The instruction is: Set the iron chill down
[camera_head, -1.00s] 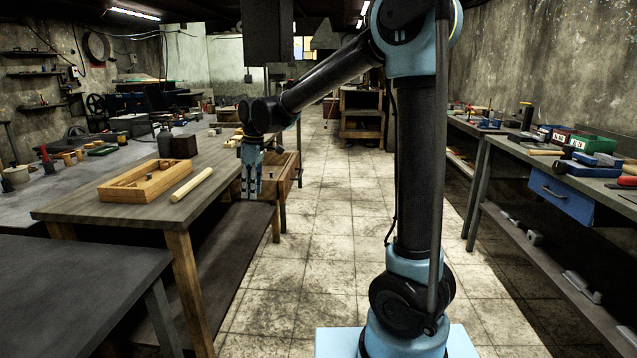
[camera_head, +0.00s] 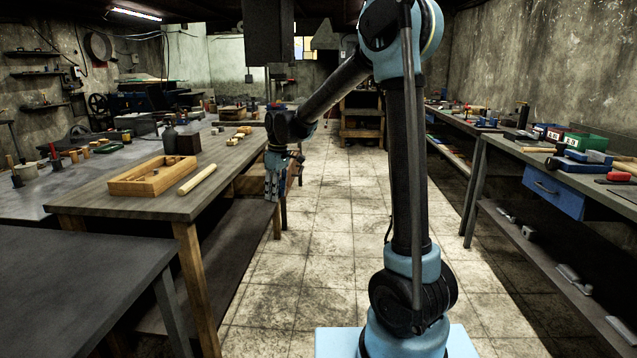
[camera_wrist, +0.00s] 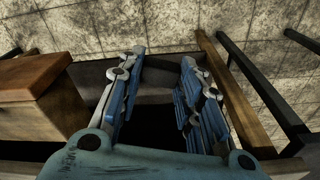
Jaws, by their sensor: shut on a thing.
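My gripper (camera_head: 273,190) hangs over the aisle, just off the right edge of the wooden-topped bench (camera_head: 228,160), tilted with its fingers downward. In the wrist view my gripper (camera_wrist: 163,58) shows two blue fingers with a dark gap between them. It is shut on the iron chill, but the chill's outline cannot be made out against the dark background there. In the head view the chill is too small or hidden to tell.
On the bench lie a wooden frame (camera_head: 124,187), a pale rod (camera_head: 202,180) and a dark block (camera_head: 188,142). A wooden box (camera_wrist: 40,92) is left of the fingers in the wrist view. The right bench (camera_head: 500,140) carries bins and tools. The aisle floor (camera_head: 330,230) is clear.

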